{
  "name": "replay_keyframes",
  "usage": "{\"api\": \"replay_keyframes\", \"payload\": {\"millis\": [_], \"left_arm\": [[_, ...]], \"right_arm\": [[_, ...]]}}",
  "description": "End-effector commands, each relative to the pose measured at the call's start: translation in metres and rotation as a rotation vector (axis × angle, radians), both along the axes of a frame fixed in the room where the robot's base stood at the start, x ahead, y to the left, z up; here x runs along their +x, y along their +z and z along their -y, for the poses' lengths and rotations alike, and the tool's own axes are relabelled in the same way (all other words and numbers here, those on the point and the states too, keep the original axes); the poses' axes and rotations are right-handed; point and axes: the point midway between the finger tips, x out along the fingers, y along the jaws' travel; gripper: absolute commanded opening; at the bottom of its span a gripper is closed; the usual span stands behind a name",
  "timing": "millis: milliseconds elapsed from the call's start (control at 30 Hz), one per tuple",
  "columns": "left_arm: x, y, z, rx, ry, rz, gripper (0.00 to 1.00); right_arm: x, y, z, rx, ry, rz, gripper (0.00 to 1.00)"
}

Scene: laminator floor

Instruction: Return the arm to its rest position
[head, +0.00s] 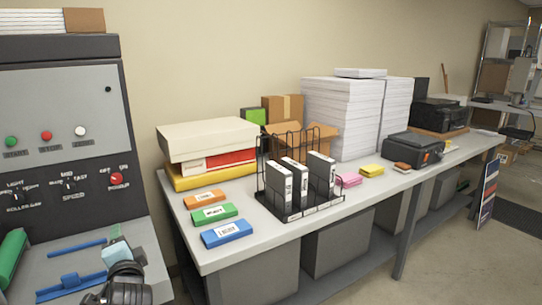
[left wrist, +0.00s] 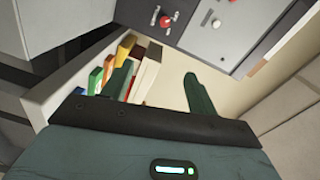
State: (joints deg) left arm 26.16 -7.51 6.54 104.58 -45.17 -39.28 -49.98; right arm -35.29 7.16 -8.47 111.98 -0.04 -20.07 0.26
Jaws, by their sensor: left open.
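My left gripper (left wrist: 159,70) shows in the left wrist view with its two dark green fingers spread apart and nothing between them. The laminator (left wrist: 215,30) and the stacked boxes and binders on the table lie beyond the fingers in that view. My right gripper is in neither view.
The laminator's control panel (head: 65,115) stands at the left. The long table (head: 225,268) holds orange, green and blue labelled boxes, a wire rack (head: 318,205) of binders, paper stacks (head: 342,115) and a printer (head: 413,148). Open floor lies at front right.

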Motion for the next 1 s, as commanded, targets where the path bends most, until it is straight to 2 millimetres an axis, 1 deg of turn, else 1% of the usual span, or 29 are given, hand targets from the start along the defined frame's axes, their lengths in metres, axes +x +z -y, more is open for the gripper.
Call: {"api": "replay_keyframes", "payload": {"millis": [33, 167, 267, 367, 400, 467, 500, 567, 600, 667, 700, 767, 800, 833, 900, 1000], "left_arm": [[-0.007, -0.024, 0.004, -0.026, -0.021, -0.020, 0.59], [-0.021, -0.063, 0.014, -0.110, -0.072, -0.031, 0.59], [-0.037, -0.097, 0.024, -0.189, -0.113, -0.046, 0.59], [-0.060, -0.138, 0.037, -0.293, -0.156, -0.070, 0.59], [-0.071, -0.155, 0.042, -0.342, -0.172, -0.081, 0.59], [-0.092, -0.183, 0.052, -0.428, -0.195, -0.102, 0.59], [-0.108, -0.202, 0.059, -0.488, -0.208, -0.117, 0.59], [-0.134, -0.228, 0.069, -0.587, -0.222, -0.142, 0.59], [-0.152, -0.245, 0.076, -0.652, -0.228, -0.160, 0.59], [-0.180, -0.268, 0.086, -0.754, -0.230, -0.186, 0.59], [-0.201, -0.282, 0.093, -0.822, -0.227, -0.206, 0.59], [-0.232, -0.301, 0.103, -0.926, -0.214, -0.234, 0.59], [-0.252, -0.312, 0.109, -0.995, -0.203, -0.253, 0.59], [-0.267, -0.319, 0.114, -1.043, -0.192, -0.266, 0.59], [-0.299, -0.332, 0.123, -1.147, -0.164, -0.293, 0.59], [-0.335, -0.344, 0.133, -1.263, -0.122, -0.321, 0.59]], "right_arm": [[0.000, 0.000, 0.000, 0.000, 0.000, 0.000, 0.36], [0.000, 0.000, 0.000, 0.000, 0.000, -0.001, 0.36], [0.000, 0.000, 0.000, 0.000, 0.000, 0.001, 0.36], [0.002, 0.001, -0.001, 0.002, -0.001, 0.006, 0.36], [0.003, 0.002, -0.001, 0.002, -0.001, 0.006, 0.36], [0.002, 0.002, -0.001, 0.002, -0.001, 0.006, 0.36], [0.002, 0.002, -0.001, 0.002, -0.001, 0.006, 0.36], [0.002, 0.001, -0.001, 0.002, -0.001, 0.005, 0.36], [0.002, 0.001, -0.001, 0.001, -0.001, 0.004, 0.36], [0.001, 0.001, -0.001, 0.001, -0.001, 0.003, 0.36], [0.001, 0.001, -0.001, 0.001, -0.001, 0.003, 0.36], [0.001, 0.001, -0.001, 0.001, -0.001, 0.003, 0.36], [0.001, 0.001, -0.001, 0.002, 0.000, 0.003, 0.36], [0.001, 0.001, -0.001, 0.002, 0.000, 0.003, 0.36], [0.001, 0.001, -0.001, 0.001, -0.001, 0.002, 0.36], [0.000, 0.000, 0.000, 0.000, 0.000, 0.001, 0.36]]}}
